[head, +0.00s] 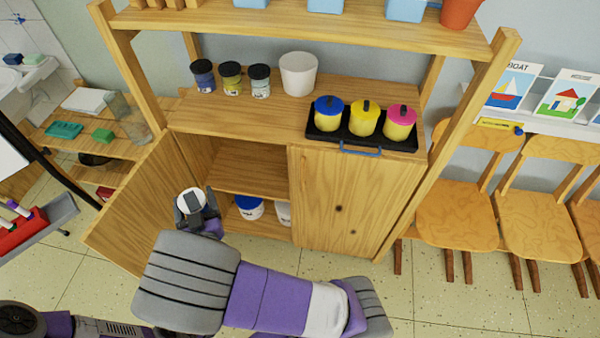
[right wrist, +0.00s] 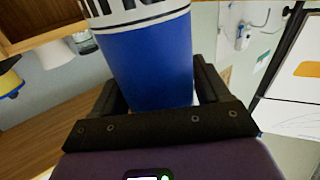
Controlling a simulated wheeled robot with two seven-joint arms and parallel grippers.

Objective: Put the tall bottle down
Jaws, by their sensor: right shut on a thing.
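The tall bottle (right wrist: 148,62) is blue with a white band and black lettering in the right wrist view. It stands between the two dark fingers of my right gripper (right wrist: 155,95), which is shut on it. In the head view my right gripper (head: 197,208) is in front of the cabinet's open left side, near the open door. Only the bottle's pale round top (head: 190,199) shows there; the gripper and arm hide the rest. I cannot see anything under the bottle. My left gripper is not in view.
The cabinet's open door (head: 130,212) stands to the left of the gripper. Inside, a blue-lidded tub (head: 249,207) is on the lower level. The cabinet top (head: 235,118) holds dark-lidded jars (head: 230,78), a white pot (head: 299,74) and a black tray (head: 322,136) of colored-lidded pots. Chairs (head: 457,213) stand right.

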